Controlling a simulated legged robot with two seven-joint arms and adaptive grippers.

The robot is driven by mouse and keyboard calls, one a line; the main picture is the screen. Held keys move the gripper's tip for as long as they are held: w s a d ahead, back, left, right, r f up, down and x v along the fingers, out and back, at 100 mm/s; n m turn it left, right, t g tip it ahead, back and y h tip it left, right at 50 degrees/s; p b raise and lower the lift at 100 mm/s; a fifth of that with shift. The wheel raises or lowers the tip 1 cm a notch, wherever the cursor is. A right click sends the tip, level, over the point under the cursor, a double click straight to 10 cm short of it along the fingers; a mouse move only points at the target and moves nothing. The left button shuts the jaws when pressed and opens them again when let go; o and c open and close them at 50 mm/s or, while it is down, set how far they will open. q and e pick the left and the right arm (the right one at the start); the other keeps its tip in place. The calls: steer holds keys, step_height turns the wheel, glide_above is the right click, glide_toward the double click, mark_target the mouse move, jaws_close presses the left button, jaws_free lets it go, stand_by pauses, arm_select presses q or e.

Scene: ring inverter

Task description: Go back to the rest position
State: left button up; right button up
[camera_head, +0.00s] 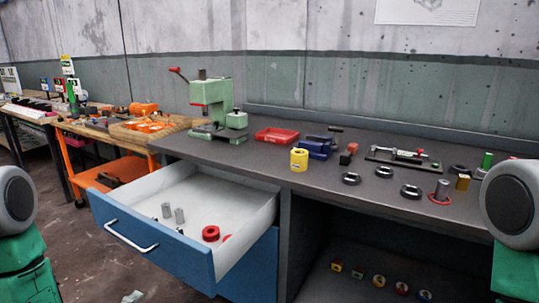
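Neither of my grippers shows in the head view. Only rounded grey and green parts of my arms stand at the left and right picture edges. A grey workbench (330,188) is in front of me. Its blue drawer (168,243) is pulled open. Inside the drawer lie two grey cylinders, a red ring (211,233) and another red piece, partly hidden by the drawer front. Several dark rings, including one near the middle (351,179), lie on the bench top. A grey peg on a red base (441,190) stands at the right.
A green press (211,105) stands at the bench's back left. A red tray (277,135), a yellow cylinder (299,159) and a blue vise (318,148) are near it. The open drawer juts out toward me. An orange-framed table (82,131) stands farther left.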

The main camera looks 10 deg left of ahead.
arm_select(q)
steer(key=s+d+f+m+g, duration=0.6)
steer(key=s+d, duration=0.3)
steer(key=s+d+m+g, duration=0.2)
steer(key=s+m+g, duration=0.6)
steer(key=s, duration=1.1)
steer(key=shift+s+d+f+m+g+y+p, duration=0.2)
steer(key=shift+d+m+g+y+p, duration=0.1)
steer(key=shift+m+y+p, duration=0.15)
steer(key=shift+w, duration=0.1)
